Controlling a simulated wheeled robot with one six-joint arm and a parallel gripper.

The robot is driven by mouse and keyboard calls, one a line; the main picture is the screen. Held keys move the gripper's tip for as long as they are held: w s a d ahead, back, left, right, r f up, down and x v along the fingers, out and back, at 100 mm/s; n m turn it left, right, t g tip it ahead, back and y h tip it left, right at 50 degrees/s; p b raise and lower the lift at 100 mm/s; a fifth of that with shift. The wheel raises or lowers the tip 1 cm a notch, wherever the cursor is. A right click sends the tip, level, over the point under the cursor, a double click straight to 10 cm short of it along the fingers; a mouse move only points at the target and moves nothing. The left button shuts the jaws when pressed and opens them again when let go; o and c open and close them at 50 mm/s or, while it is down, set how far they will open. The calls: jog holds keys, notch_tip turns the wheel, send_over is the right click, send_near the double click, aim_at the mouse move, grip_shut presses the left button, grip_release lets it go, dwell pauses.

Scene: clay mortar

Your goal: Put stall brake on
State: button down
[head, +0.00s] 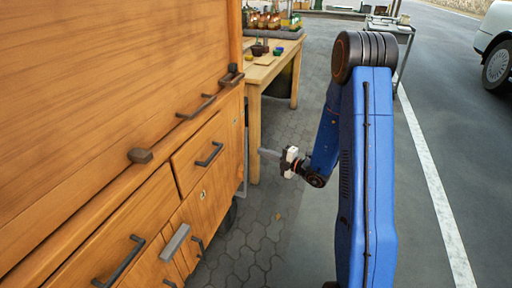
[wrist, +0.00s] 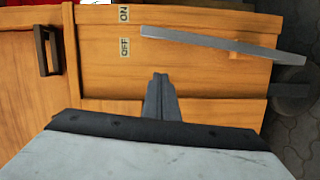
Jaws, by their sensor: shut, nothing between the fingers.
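The stall is a wooden cabinet (head: 100,60) filling the left of the head view. In the wrist view, a long grey lever (wrist: 215,42) lies across the stall's orange wooden panel, slightly tilted. Its left end points between the ON label (wrist: 124,14) and the OFF label (wrist: 124,47). A thin grey bar (head: 246,150) at the stall's end in the head view may be this lever. My gripper (wrist: 162,84) is shut and empty, below the lever's left part in the wrist view, with a visible gap. In the head view my gripper (head: 264,152) points left toward the stall's end.
A dark handle (wrist: 47,50) is on the panel at left in the wrist view. A wooden table (head: 265,72) with small goods stands behind the stall. A wheel (head: 228,216) shows under the stall. Paving right of the stall is clear; a car (head: 495,45) is far right.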

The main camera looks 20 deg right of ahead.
jog(key=w+a, duration=0.3)
jog(key=w, duration=0.7)
jog(key=shift+w+a+f, duration=0.25)
jog(key=shift+a+f, duration=0.1)
jog(key=shift+m, duration=0.6)
jog(key=w+d, duration=0.1)
jog(key=w, duration=0.1)
jog(key=w+d, duration=0.2)
jog(key=shift+f, duration=0.1)
